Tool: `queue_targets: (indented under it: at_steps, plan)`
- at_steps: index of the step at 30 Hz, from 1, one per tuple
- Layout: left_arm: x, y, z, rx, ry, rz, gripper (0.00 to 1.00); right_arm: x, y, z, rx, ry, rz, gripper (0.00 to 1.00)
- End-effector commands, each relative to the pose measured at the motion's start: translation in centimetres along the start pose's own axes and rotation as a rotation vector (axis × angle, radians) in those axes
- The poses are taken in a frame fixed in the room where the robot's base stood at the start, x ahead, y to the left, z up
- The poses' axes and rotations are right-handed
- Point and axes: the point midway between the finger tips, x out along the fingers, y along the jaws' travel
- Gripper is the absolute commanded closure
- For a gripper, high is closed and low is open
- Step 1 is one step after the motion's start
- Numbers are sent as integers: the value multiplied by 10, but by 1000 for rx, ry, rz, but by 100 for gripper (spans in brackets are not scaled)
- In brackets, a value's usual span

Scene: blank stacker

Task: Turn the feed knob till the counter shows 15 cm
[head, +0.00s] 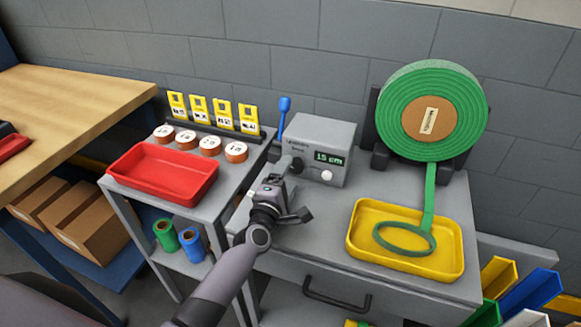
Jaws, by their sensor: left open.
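The grey feeder box (318,137) stands on the grey bench against the wall. Its green counter display (329,158) reads 15 cm. A dark feed knob (297,165) sits on the box's front, left of the display, partly hidden by my gripper. My left gripper (284,172) is open with its fingers at the knob; whether they touch it I cannot tell. A green strip (430,195) hangs from the big green roll (431,100) and ends in a loop in the yellow tray (362,257). My right gripper is not in view.
A white button (327,175) is right of the knob, and a blue-handled lever (284,106) rises at the box's left. A red tray (165,171), several small rolls (210,146) and yellow cards (223,112) occupy the left cart. Coloured bins (530,290) stand at lower right.

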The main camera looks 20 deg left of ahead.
Motion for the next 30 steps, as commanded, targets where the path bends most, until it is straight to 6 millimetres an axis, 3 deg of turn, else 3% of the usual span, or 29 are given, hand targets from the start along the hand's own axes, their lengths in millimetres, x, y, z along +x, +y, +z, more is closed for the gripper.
queue_targets:
  at_steps: [4,10,30]
  plan:
    - [-21,1,0,1,0,-3,24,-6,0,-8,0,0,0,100]
    - [-37,0,0,0,0,-1,24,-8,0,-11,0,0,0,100]
    - [-39,0,0,-1,-1,-1,24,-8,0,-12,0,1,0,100]
